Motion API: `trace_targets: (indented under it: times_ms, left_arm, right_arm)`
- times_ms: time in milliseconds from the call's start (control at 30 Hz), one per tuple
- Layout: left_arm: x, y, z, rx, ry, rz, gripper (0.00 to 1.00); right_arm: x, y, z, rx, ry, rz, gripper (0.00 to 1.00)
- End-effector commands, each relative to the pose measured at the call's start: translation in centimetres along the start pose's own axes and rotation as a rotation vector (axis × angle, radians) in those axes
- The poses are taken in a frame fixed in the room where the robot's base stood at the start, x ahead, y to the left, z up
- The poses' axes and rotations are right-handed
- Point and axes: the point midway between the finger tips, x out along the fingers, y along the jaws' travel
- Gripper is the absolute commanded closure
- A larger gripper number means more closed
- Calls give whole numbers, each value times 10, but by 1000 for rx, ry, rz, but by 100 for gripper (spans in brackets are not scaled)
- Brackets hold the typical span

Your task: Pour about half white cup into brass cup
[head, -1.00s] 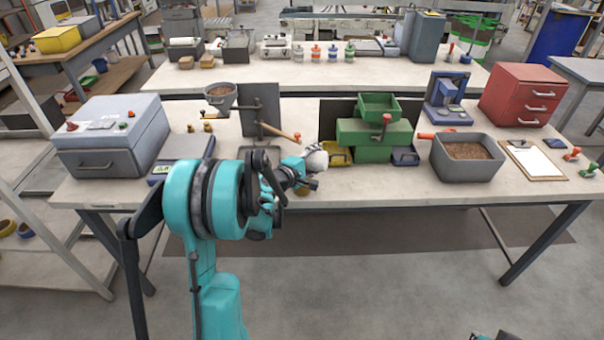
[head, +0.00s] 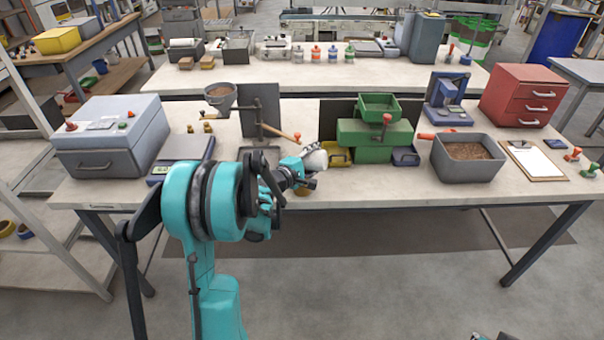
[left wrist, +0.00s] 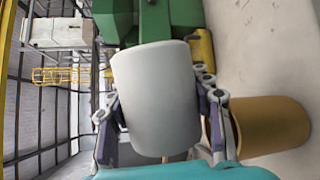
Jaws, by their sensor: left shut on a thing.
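My left gripper (head: 306,172) is shut on the white cup (head: 315,159), held above the front edge of the near bench. In the left wrist view the white cup (left wrist: 157,98) sits between the two fingers, and that view is rolled so the bench lies to the right. The cup is tipped far over, close to lying on its side. Its mouth and contents are hidden. The brass cup (left wrist: 262,125) stands on the bench, below and close to the white cup; in the head view it is mostly hidden behind my gripper. No falling pellets can be seen.
Behind the cups stand a green machine (head: 365,141) and a yellow tray (head: 340,158). A grey bin of pellets (head: 466,170) is at right, and a scale (head: 180,155) at left. Something dark, perhaps my right gripper (head: 480,336), barely shows at the bottom edge.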

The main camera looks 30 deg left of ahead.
Motion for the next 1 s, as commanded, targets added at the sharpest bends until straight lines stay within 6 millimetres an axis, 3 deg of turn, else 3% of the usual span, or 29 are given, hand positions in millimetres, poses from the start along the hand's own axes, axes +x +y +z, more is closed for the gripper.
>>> trace_targets:
  times_ms: [1000]
  left_arm:
    - [-1, 3, -2, -66, -19, 27, 87]
  right_arm:
    - [5, 0, 4, 0, 0, 0, 100]
